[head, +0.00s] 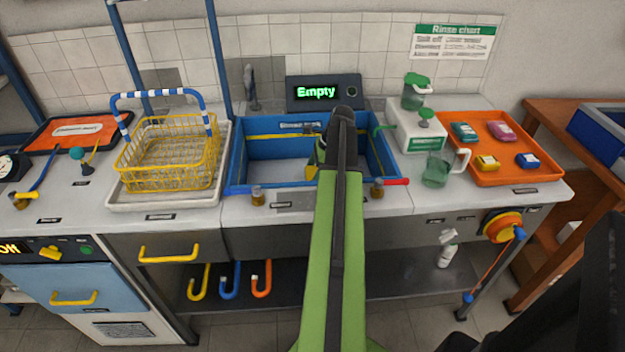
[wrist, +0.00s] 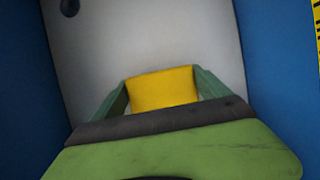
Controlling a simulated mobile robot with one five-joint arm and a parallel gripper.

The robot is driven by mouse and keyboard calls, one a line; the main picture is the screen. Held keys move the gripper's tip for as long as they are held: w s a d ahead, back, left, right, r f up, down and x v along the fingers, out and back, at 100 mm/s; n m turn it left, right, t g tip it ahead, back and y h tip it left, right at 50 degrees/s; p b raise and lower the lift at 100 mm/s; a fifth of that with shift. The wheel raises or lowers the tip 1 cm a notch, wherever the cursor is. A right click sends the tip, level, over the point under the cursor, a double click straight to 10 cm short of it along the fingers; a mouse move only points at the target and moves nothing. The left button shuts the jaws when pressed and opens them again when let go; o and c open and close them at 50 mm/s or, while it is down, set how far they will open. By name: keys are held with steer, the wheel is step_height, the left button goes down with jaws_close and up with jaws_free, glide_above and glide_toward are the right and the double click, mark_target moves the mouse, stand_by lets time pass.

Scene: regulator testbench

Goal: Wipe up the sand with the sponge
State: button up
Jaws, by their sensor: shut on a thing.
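My gripper (wrist: 163,88) is shut on a yellow block, which looks like the sponge (wrist: 163,89), with one green finger on each side of it. In the head view my green and black arm reaches over the blue-walled sink (head: 236,160) and hides its middle and most of my gripper. In the wrist view the sponge is over the pale basin floor (wrist: 150,35), between blue walls; I cannot tell whether it touches the floor. A dark round spot, perhaps the drain (wrist: 68,7), shows at upper left. I cannot make out any sand.
A yellow wire basket (head: 168,165) stands on a pale tray left of the sink. To the right are a clear jug (head: 436,171) and an orange tray (head: 515,174) with several small coloured items. A display reading "Empty" (head: 318,92) stands behind the sink. Red and blue handles flank its front.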

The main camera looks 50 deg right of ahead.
steer(key=shift+w+d, duration=0.5)
steer(key=shift+r, duration=0.1)
step_height(320, 180, up, 6)
steer(key=p, duration=0.6)
step_height(320, 180, up, 3)
steer(key=p, duration=0.3)
steer(key=shift+r, duration=0.1)
